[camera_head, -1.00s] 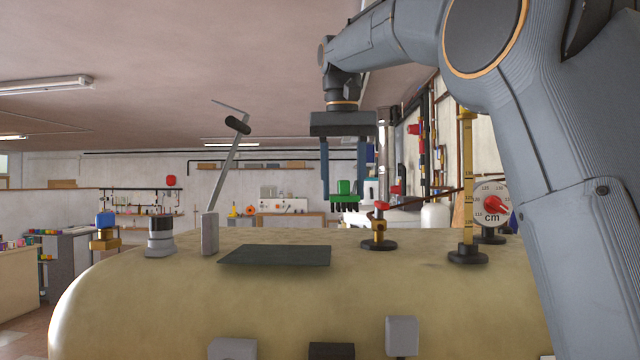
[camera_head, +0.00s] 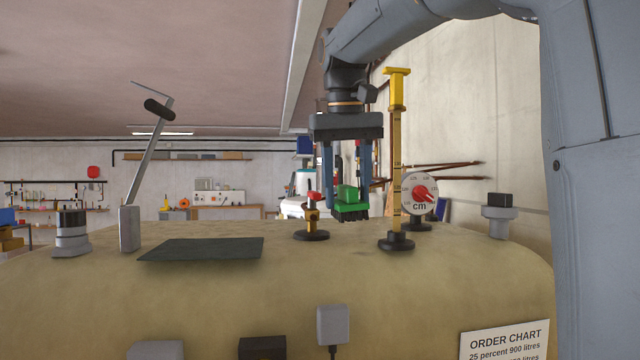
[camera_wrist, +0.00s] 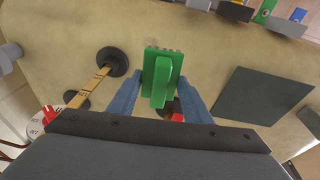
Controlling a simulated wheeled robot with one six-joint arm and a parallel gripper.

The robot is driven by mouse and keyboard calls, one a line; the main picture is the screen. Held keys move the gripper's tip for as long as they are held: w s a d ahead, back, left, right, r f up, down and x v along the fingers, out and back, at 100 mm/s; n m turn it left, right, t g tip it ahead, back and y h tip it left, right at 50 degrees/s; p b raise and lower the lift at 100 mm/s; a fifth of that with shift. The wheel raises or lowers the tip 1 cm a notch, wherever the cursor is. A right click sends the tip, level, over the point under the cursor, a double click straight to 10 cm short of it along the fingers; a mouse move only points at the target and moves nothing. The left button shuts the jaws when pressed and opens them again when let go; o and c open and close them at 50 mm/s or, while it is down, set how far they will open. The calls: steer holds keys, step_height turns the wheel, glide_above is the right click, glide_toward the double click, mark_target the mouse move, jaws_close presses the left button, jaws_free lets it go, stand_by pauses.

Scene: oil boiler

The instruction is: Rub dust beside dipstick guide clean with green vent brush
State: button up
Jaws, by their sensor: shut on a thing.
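My gripper (camera_head: 347,190) is shut on the green vent brush (camera_head: 350,204), whose dark bristles point down. In the head view the brush appears between the red-handled valve (camera_head: 312,215) and the yellow dipstick (camera_head: 397,170). The dipstick stands upright in its black round guide (camera_head: 397,241) on the tan tank (camera_head: 330,275). In the wrist view the brush (camera_wrist: 160,78) lies between my blue fingers, and the guide (camera_wrist: 112,61) is beside it. I cannot tell whether the bristles touch the tank.
A red-pointer dial gauge (camera_head: 420,193) stands behind the dipstick. A dark flat mat (camera_head: 203,249) lies on the tank top at left. A grey lever (camera_head: 130,228) rises left of it. Several grey and black fittings line the front.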

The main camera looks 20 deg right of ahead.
mark_target(359, 218)
steer(key=shift+s+d+f, duration=0.25)
steer(key=shift+s+d, duration=0.05)
steer(key=shift+d, duration=0.2)
steer(key=shift+s+d+f, duration=0.2)
steer(key=shift+s+d, duration=0.1)
steer(key=shift+d, duration=0.15)
steer(key=shift+s+a+b+x, duration=0.15)
steer(key=shift+b+x, duration=0.25)
steer(key=shift+x, duration=0.35)
steer(key=shift+s+b+x, duration=0.1)
steer(key=shift+b+x, duration=0.3)
steer(key=shift+x, duration=0.3)
steer(key=shift+s+a+b+x, duration=0.15)
steer(key=shift+b+x, duration=0.25)
steer(key=shift+x, duration=0.35)
steer(key=shift+x, duration=0.85)
steer(key=shift+s+a, duration=0.1)
steer(key=shift+s, duration=0.2)
